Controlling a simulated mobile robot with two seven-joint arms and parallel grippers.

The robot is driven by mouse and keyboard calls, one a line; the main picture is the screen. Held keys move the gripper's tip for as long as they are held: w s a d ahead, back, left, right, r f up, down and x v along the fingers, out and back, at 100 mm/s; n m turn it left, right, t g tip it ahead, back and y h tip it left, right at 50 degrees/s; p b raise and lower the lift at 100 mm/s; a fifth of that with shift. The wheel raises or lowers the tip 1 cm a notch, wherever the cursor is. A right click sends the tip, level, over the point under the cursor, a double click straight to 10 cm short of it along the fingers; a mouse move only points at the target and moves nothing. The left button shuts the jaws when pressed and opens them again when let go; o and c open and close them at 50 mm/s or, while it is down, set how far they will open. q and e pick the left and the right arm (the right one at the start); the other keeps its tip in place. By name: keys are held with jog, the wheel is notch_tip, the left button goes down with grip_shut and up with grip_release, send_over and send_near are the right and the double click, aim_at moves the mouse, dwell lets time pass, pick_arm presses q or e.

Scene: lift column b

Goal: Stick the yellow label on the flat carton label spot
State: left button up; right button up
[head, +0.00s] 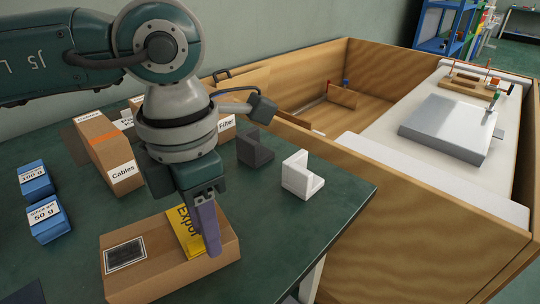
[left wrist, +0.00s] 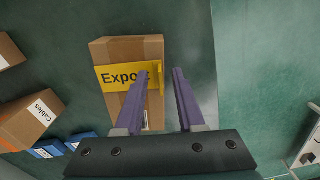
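A flat brown carton (head: 170,272) lies on the green table; it also shows in the left wrist view (left wrist: 122,48). Its label spot, a dark rectangle with a pale outline (head: 125,254), is bare at the carton's left end in the head view. The yellow label (head: 186,232), printed "Export", lies across the carton top beside the spot; the left wrist view shows it (left wrist: 112,78) with a raised yellow tab. My left gripper (left wrist: 162,75) is open above the carton, its purple fingers apart on either side of the tab. My right gripper is not in view.
A "Cables" carton (head: 107,150) and two blue weight blocks (head: 46,221) stand left of the arm. Dark grey (head: 255,148) and white (head: 300,177) angle blocks stand right. A wooden-walled bench (head: 420,235) lies beyond the table's right edge.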

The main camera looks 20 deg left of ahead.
pick_arm(q)
notch_tip(320, 180, up, 10)
jog(key=p, duration=0.1)
dwell(0.4)
